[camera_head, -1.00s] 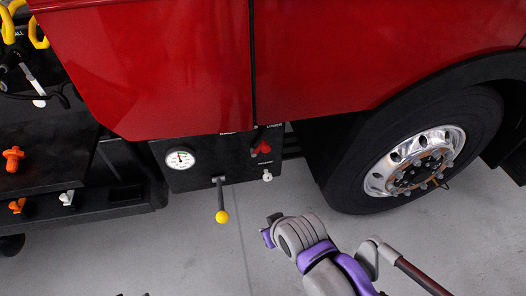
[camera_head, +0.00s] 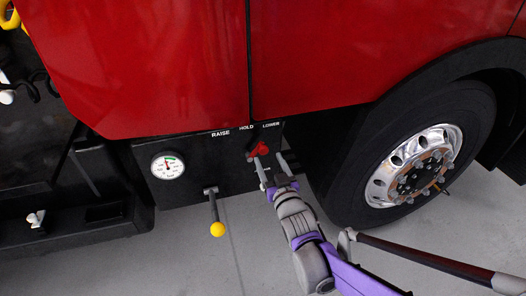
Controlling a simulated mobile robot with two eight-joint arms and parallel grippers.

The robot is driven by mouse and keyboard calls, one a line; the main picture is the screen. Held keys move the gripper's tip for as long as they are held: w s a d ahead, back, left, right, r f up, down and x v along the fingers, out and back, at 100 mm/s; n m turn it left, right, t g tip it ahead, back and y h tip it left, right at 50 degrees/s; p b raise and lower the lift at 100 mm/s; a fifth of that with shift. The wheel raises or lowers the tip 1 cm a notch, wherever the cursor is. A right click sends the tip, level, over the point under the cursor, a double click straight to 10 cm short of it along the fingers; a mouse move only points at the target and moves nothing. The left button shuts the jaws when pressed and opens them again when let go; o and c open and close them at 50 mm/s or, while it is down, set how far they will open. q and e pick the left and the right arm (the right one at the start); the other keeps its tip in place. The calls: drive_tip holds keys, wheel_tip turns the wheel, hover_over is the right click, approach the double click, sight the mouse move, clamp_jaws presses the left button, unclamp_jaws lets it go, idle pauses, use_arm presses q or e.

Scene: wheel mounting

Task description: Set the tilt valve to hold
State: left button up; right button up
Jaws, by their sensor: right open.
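The valve's red handle (camera_head: 259,149) is on the black control panel (camera_head: 190,192) below the red truck body. White labels above read RAISE, HOLD and LOWER. The handle sits below the gap between HOLD and LOWER; I cannot tell which setting it points to. My right gripper (camera_head: 274,166) is open at the handle, its fingertips spread beside and below it. I cannot tell whether a finger touches the handle. The gripper hides the panel's lower right part. My left gripper is not in view.
A round pressure gauge (camera_head: 168,166) is on the panel's left. A lever with a yellow ball knob (camera_head: 217,229) sticks out below the panel, left of my right arm. The truck wheel (camera_head: 415,165) stands close on the right. Grey floor lies below.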

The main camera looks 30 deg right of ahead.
sight(264, 151)
drive_tip(key=x, duration=0.6)
drive_tip(key=shift+w, duration=0.2)
clamp_jaws()
idle(1.2)
